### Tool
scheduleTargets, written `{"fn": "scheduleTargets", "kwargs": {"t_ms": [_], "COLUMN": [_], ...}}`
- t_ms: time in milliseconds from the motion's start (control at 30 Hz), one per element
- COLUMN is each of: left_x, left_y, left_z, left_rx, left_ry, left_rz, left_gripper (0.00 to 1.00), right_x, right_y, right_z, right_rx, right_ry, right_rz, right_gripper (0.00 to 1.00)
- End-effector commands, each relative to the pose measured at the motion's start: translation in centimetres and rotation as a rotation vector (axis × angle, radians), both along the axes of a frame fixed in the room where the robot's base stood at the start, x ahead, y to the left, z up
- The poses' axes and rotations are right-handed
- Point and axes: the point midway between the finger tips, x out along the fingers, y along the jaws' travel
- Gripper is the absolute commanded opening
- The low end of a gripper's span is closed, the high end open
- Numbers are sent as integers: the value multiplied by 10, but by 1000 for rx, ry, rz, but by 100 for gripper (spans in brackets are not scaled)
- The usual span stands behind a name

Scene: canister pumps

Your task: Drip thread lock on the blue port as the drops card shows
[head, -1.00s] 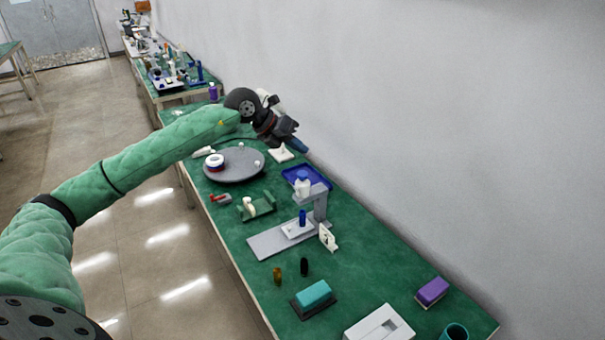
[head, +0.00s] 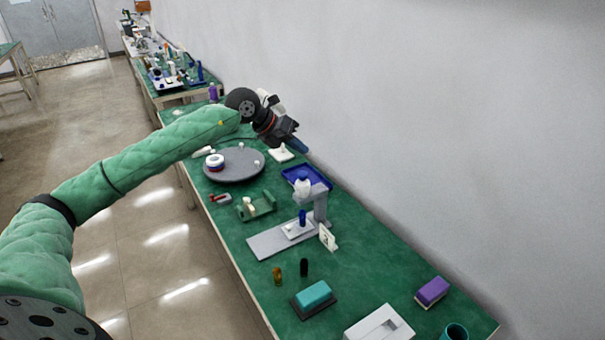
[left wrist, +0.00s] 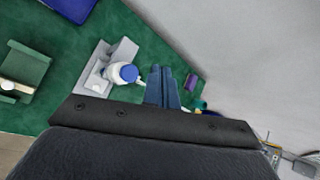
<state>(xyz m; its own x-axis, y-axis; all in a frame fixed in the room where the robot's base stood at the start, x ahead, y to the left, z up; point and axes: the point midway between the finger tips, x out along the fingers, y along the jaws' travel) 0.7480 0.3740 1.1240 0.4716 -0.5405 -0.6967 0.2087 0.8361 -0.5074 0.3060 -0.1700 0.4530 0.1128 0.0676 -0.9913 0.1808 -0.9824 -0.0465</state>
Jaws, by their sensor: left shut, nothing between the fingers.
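My left gripper (head: 303,148) is above the far part of the bench near the wall. Its blue fingers (left wrist: 165,88) are shut with nothing between them. A white bottle (head: 303,187) sits at the arm of a grey stand (head: 320,204); the left wrist view shows it with a blue part (left wrist: 129,74), close beside the fingers in the picture but apart. A blue upright cylinder (head: 302,217), perhaps the blue port, stands on a white block on the stand's base. A small white card (head: 327,237) with dark marks, too small to read, stands by the base. My right gripper is out of view.
A grey round turntable (head: 240,166) holds a white ring-shaped part. A blue tray (head: 318,176) lies behind the stand. A green cradle (head: 262,205) is left of it. A teal block (head: 314,294), amber and black small cylinders and a purple block (head: 432,290) are nearer.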

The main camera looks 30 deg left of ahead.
Motion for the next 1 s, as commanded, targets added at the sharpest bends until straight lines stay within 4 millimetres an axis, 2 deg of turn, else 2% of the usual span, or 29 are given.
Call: {"fn": "scheduleTargets", "kwargs": {"t_ms": [267, 467, 1000], "left_x": [1, 0, -4], "left_y": [0, -6, -8], "left_z": [3, 26, 37], "left_rx": [1, 35, 575], "left_ry": [-5, -56, -464], "left_rz": [0, -15, -403], "left_gripper": [0, 0, 0], "right_x": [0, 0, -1], "right_y": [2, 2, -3], "right_z": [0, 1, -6], "right_rx": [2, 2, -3], "right_ry": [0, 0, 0], "right_rz": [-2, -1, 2], "right_gripper": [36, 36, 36]}}
